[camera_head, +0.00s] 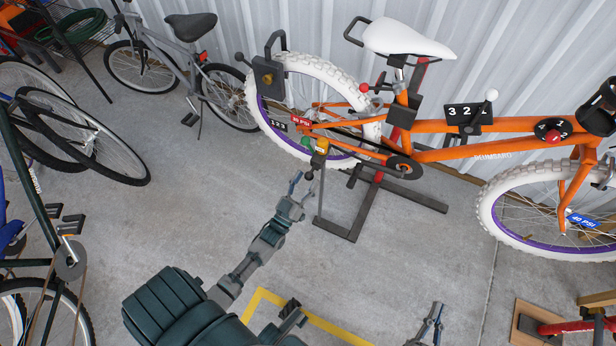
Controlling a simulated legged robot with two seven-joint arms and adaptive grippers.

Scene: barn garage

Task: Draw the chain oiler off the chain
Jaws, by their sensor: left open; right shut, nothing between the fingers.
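The orange bike (440,156) stands on a dark work stand in front of the corrugated wall. A small yellow-and-dark block (319,152), which looks like the chain oiler, sits at the chain's rear end beside the white-tyred back wheel. The dark chain (362,147) runs right from there to the crank. My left gripper (303,180) is open just below the block, its fingers pointing up towards it. Whether it touches the block's lower part is too small to tell. My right gripper (433,318) is shut and empty, low in the picture, well away from the bike.
The work stand's dark foot (350,225) spreads on the concrete just right of my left gripper. A grey bike (190,66) leans at the back left. More bikes (70,140) crowd the left side. A red-and-black tool (575,326) lies at bottom right. The middle floor is clear.

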